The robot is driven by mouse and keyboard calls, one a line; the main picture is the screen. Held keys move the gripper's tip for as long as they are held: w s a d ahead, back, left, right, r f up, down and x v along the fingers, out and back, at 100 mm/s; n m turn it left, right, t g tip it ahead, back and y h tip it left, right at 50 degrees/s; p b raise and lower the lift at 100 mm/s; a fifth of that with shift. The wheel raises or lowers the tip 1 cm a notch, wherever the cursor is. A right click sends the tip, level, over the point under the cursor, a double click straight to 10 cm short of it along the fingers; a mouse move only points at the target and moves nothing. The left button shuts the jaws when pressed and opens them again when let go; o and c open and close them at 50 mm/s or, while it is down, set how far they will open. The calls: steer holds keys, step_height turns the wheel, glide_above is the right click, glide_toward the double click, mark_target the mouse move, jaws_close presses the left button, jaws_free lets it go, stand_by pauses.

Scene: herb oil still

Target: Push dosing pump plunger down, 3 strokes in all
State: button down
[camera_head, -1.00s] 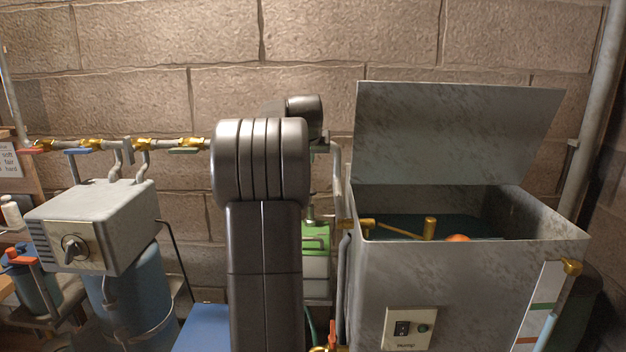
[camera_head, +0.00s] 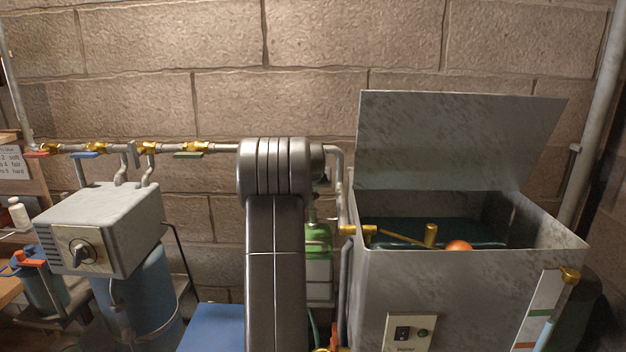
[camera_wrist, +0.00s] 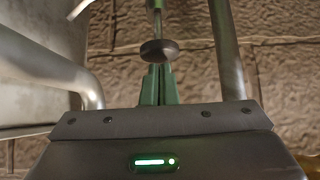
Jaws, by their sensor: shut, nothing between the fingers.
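The dosing pump, with a green body (camera_head: 319,238) over a pale tank, stands behind my arm in the head view, partly hidden. In the wrist view, the dark round plunger knob (camera_wrist: 158,50) on a thin metal rod shows right at the tips of my gripper's green fingers (camera_wrist: 158,72). The fingers are closed together with nothing between them. I cannot tell whether they touch the knob. My gripper is hidden behind my arm in the head view.
A grey metal tank (camera_head: 460,300) with a raised lid (camera_head: 460,140) stands close on the right. A grey control box (camera_head: 100,225) is on the left. A pipe with brass valves (camera_head: 140,148) runs along the block wall. In the wrist view, pipes flank the knob.

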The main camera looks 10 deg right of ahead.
stand_by(0.3)
steer(key=shift+s+f+b, duration=0.1)
steer(key=shift+f+b, duration=1.25)
steer(key=shift+f, duration=0.65)
steer(key=b+v, duration=0.3)
steer(key=v, duration=1.1)
steer(key=shift+r, duration=0.15)
steer(key=w+r, duration=0.1)
steer(key=r, duration=0.2)
steer(key=w+r+p, duration=0.1)
steer(key=r, duration=0.1)
steer(key=shift+w+d, duration=0.15)
steer(key=shift+w, duration=0.15)
